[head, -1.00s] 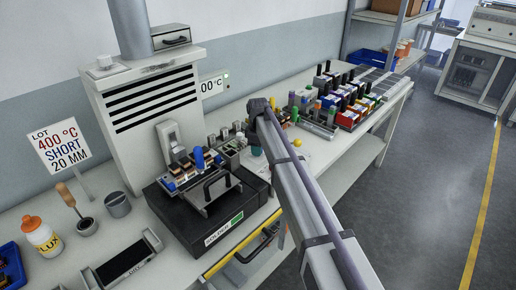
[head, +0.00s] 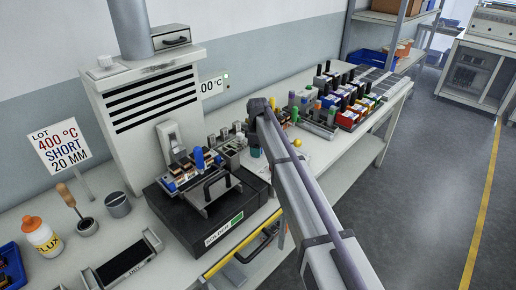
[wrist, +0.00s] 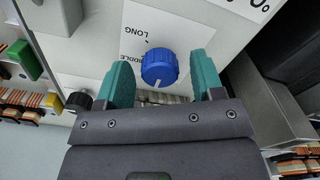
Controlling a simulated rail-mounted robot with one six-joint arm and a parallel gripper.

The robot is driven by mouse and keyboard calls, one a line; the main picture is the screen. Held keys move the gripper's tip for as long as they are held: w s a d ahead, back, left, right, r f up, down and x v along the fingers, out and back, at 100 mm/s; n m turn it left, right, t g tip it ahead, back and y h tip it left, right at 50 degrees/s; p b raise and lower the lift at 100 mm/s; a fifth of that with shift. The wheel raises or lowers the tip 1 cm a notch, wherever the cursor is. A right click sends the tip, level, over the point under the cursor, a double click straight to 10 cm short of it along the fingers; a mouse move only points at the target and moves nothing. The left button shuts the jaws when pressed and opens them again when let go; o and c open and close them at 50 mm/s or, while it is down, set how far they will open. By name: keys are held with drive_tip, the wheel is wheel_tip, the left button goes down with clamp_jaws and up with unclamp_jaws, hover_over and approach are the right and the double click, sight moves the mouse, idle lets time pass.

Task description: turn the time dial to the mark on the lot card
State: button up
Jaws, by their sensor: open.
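The lot card (head: 58,146) stands at the left in the head view and reads LOT, 400 °C, SHORT, 20 MM. The time dial (wrist: 159,67) is a round blue knob with a white pointer line, on a pale panel in the wrist view. The line points toward the bottom of the picture, away from the LONG mark. A partly covered word ending in DDLE is left of the knob. The SHORT mark is not visible. My gripper (wrist: 163,64) is open, its teal fingers on either side of the knob with gaps. The arm hides the dial in the head view.
A black soldering box (head: 205,225) with a handle stands left of my arm. A louvred cabinet (head: 155,110) is behind it. Several small parts and racks (head: 350,108) fill the bench to the right. In the wrist view, a black knob (wrist: 78,101) is left of my fingers.

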wheel_tip(320, 180, up, 11)
drive_tip(key=p, duration=1)
drive_tip(key=shift+f, duration=0.2)
drive_tip(key=s+d+m, duration=0.5)
drive_tip(key=s+d, duration=0.3)
drive_tip(key=s, duration=0.4)
drive_tip(key=s+d+m, duration=0.5)
drive_tip(key=s+d, duration=0.2)
drive_tip(key=s, duration=0.5)
drive_tip(key=s+d+m, duration=0.5)
drive_tip(key=s+d, duration=0.3)
drive_tip(key=s, duration=0.4)
drive_tip(key=shift+d+m, duration=0.3)
drive_tip(key=shift+m, duration=0.1)
drive_tip(key=shift+c, duration=0.2)
